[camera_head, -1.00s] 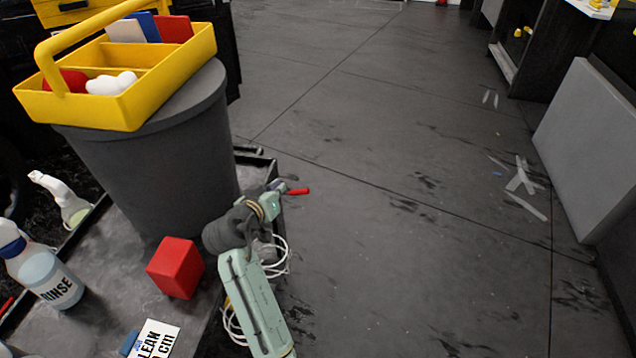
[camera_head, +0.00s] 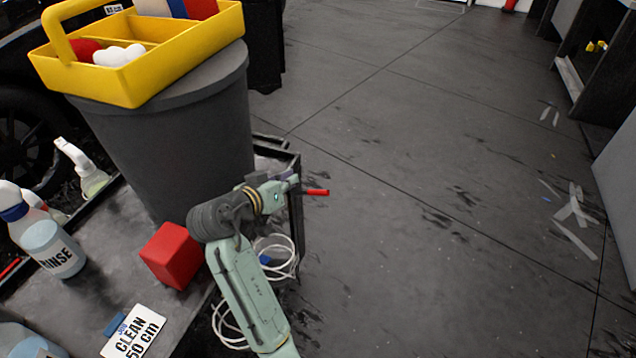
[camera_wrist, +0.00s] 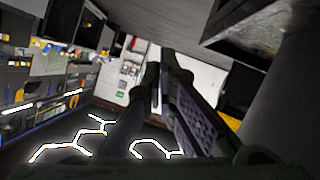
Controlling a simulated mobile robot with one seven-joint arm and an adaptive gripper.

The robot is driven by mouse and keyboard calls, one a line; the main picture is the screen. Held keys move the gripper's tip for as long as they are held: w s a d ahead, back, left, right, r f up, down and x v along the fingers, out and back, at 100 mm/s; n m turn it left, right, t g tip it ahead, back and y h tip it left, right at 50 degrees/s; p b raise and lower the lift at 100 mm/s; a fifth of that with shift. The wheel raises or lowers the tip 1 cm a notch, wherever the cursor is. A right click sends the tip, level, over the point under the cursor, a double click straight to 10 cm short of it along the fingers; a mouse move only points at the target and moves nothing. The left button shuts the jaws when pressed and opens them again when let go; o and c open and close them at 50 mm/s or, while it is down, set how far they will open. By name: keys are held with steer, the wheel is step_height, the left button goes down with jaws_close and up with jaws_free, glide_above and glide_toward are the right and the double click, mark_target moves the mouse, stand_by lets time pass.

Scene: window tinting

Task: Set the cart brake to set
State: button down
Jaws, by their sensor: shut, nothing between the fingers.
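The cart (camera_head: 115,278) stands at lower left, its top edge running up to a corner beside my arm. A small red handle (camera_head: 317,192) sticks out past that corner, low on the right; I take it for the brake lever, but its mount is hidden. My gripper (camera_head: 290,181) is just left of and slightly above the red handle; whether they touch cannot be told. In the wrist view my gripper (camera_wrist: 160,65) shows its two dark fingers close together with nothing between them. The handle cannot be made out in the wrist view.
On the cart stand a grey bin (camera_head: 170,150) carrying a yellow caddy (camera_head: 130,75), a red block (camera_head: 172,255), a rinse bottle (camera_head: 52,248) and a label card (camera_head: 133,332). White cable (camera_head: 285,268) hangs beside my arm. Floor to the right is largely clear.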

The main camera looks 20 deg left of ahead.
steer(key=shift+w, duration=0.1)
steer(key=p, duration=0.2)
glide_above(310, 192)
step_height(310, 192, down, 4)
steer(key=shift+r, duration=0.1)
steer(key=shift+s+d+f, duration=0.1)
steer(key=shift+d+f, duration=0.1)
steer(key=shift+f, duration=0.45)
steer(key=shift+s+d+f, duration=0.15)
steer(key=shift+d+f, duration=0.1)
steer(key=shift+f, duration=0.45)
steer(key=shift+s+d+f, duration=0.1)
steer(key=shift+d+f, duration=0.1)
steer(key=shift+f, duration=0.45)
steer(key=shift+f, duration=0.1)
steer(key=shift+d+f+m+y+b, duration=0.4)
steer(key=shift+d, duration=0.05)
